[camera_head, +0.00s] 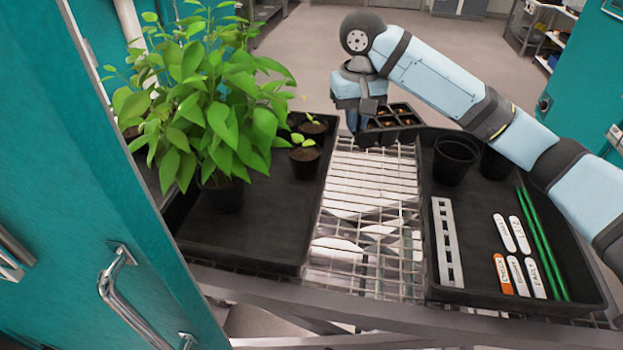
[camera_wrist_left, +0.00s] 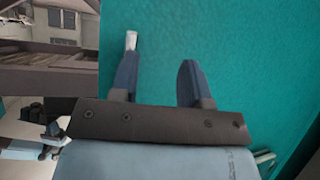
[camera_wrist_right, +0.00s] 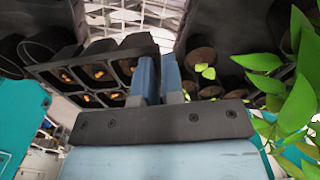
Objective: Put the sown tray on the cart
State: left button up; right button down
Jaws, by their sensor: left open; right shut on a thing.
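The sown tray is a small black cell tray (camera_head: 397,113) with brown-orange contents in its cells. It also shows in the right wrist view (camera_wrist_right: 92,74). My right gripper (camera_head: 368,108) is shut on its edge, at the far end of the wire-mesh top (camera_head: 370,190), which looks like the cart's. The sown tray overlaps the far left corner of the right black tray in the picture; I cannot tell whether it touches anything. My left gripper (camera_wrist_left: 158,65) is open and empty before a teal panel (camera_wrist_left: 240,60); it is outside the head view.
The left black tray (camera_head: 262,235) holds a leafy plant (camera_head: 220,120) and small seedling pots (camera_head: 304,158). The right black tray (camera_head: 480,300) holds empty pots (camera_head: 455,160), labels (camera_head: 513,255) and green stakes (camera_head: 543,245). The mesh between is bare. A teal door handle (camera_head: 125,295) is near left.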

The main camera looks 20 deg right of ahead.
jog(key=shift+w+f, duration=0.1)
jog(key=shift+f, duration=0.25)
notch_tip(320, 180, down, 19)
jog(key=shift+f+p, duration=0.1)
jog(key=shift+p, duration=0.3)
jog(key=c, duration=1.2)
grip_release()
jog(key=shift+c, duration=0.2)
notch_tip(320, 180, up, 12)
jog(key=shift+a+b, duration=0.15)
jog(key=shift+b, duration=0.25)
